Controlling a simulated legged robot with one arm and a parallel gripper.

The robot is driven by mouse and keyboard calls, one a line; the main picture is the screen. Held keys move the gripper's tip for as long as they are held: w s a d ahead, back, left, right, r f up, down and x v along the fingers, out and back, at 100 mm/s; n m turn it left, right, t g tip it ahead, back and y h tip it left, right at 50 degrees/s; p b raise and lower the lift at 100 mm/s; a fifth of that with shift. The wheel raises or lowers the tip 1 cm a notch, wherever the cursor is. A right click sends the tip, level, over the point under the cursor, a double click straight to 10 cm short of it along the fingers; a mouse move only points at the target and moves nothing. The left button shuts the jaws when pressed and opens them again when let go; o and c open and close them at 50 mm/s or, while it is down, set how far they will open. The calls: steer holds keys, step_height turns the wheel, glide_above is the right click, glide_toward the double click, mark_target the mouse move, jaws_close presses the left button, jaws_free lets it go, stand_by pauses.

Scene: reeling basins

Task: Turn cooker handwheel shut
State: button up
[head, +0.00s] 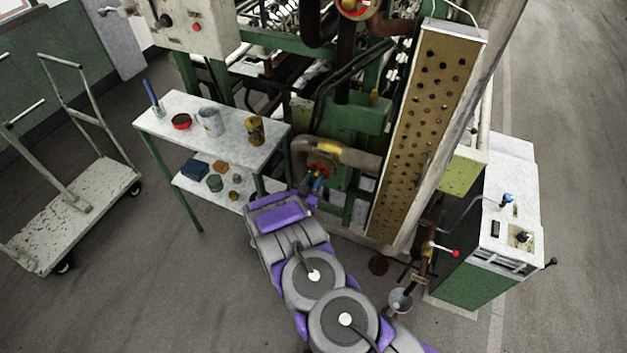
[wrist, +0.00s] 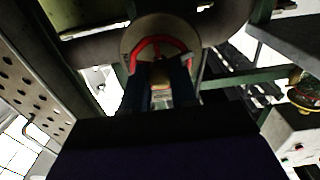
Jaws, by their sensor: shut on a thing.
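A red handwheel (head: 319,163) sits on a pipe flange low on the green machine frame. In the wrist view the handwheel (wrist: 137,53) shows as a red rim in front of a pale round flange. My gripper (head: 316,182) reaches it from below. In the wrist view the two dark blue fingers of my gripper (wrist: 160,78) are shut on the handwheel at its near side. The exact contact is dark and partly hidden by the fingers. How far the wheel is turned cannot be told.
A second red wheel (head: 355,6) is higher on the machine. A tall perforated panel (head: 417,130) stands close to the right. A white-topped table (head: 232,150) with cans is at the left, beside a cart (head: 85,215). A white-and-green cabinet (head: 475,285) stands right. Floor at lower left is clear.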

steer(key=shift+a, duration=0.1)
jaws_close()
steer(key=m+b, duration=0.3)
steer(key=b, duration=0.1)
steer(key=shift+f+m, duration=0.25)
steer(key=shift+m, duration=0.15)
steer(key=m+b, duration=0.2)
steer(key=shift+b, duration=0.3)
steer(key=m+b, duration=0.3)
steer(key=b, duration=0.1)
steer(key=shift+b, duration=0.35)
steer(key=m, duration=0.3)
steer(key=shift+r, duration=0.3)
steer(key=shift+m, duration=0.7)
steer(key=m, duration=0.4)
steer(key=shift+f, duration=0.1)
steer(key=m, duration=0.4)
steer(key=shift+f, duration=0.1)
steer(key=o, duration=0.6)
jaws_free()
steer(key=shift+c, duration=0.2)
steer(key=shift+s, duration=0.1)
steer(key=v, duration=0.6)
steer(key=shift+s+r, duration=0.2)
steer(key=shift+s, duration=0.15)
